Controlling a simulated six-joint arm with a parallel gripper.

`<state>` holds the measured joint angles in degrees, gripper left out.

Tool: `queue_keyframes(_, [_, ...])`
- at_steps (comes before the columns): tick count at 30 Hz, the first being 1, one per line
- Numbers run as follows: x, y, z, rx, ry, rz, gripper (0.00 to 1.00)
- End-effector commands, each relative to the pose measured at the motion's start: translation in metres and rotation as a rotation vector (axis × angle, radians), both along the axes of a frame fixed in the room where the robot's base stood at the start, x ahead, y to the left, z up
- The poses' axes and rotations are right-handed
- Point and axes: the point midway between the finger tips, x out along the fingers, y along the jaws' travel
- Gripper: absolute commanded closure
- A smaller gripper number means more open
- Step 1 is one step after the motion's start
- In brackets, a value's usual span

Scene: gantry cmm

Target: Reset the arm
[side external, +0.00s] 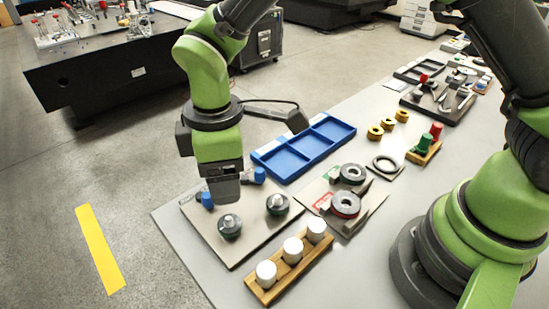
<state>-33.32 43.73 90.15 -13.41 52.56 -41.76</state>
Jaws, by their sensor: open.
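My gripper (223,193) points down over the back part of a beige board (245,236) on the grey table. It is open, and no held object shows. Its fingertips are small and partly merged with the dark gripper body in this view. A blue piece (207,201) shows just left of the gripper and another blue piece (259,175) just right of it. I cannot tell whether the gripper touches either. Two dark round parts with metal tops, a left one (230,227) and a right one (277,204), stand on the board in front of the gripper.
A wooden rack (251,287) with three white cylinders is at the front. A blue divided tray (279,167) lies behind right. Ring parts (345,204), yellow rings (388,124) and a wooden block with red and green pegs (424,153) lie right. The table's left edge is near the board.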

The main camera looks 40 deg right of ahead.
Motion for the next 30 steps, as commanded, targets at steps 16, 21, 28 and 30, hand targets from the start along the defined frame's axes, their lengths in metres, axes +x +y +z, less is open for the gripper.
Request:
queue_keyframes(16, [-0.070, -0.130, 0.168, 0.326, -0.238, -0.862, 0.30])
queue_keyframes(21, [-0.115, -0.156, 0.183, 0.449, -0.307, -1.116, 0.30])
queue_keyframes(28, [-0.152, -0.170, 0.182, 0.562, -0.364, -1.325, 0.30])
queue_keyframes(30, [-0.156, -0.172, 0.181, 0.577, -0.371, -1.350, 0.30])
